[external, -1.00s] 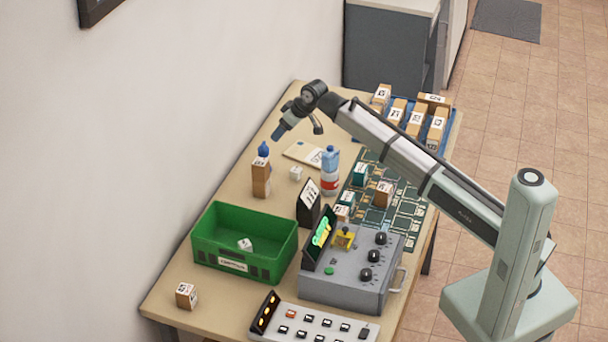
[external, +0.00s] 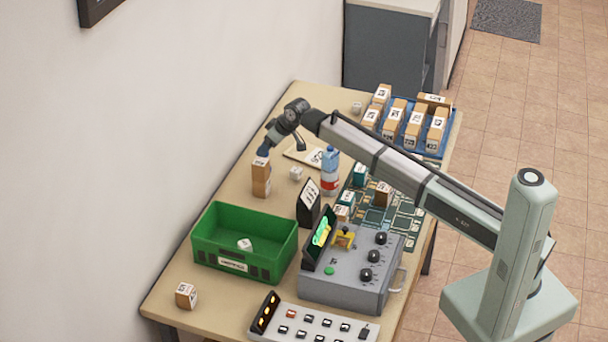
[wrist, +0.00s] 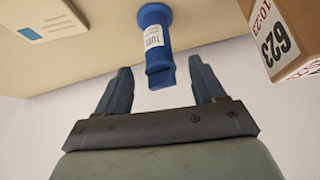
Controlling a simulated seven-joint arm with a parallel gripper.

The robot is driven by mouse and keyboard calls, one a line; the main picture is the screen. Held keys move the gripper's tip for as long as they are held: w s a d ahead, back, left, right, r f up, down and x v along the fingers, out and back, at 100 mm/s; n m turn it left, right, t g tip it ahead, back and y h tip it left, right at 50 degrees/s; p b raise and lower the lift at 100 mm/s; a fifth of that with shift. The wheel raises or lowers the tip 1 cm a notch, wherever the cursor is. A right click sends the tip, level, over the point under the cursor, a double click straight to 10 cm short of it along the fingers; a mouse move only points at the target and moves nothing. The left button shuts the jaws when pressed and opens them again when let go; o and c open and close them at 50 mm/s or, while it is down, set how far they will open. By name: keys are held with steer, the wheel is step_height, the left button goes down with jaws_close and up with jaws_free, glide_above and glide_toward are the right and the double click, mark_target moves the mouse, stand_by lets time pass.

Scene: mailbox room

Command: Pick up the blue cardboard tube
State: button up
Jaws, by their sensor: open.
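The blue cardboard tube (wrist: 154,30) with a white label stands out in the wrist view, its near end reaching toward the gap between my fingers. My gripper (wrist: 157,82) is open, with one blue-grey finger on each side of that end, and nothing is clamped. In the external view my gripper (external: 264,150) is low over the table's far left side, just behind a tall cardboard box (external: 261,179). There the tube is mostly hidden, and its blue blends with my fingertips. I cannot tell whether the fingers touch it.
The tall box also shows close on the right in the wrist view (wrist: 290,40). A beige envelope (wrist: 45,18) lies on the table. A bottle (external: 330,172), a white cube (external: 296,173) and a green crate (external: 206,238) are nearby. A blue tray (external: 447,146) holds several boxes.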

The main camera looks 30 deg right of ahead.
steer(key=x, duration=0.3)
steer(key=shift+w+a+f, duration=0.2)
steer(key=shift+w+f, duration=0.05)
steer(key=shift+w, duration=0.1)
jaws_close()
stand_by(0.4)
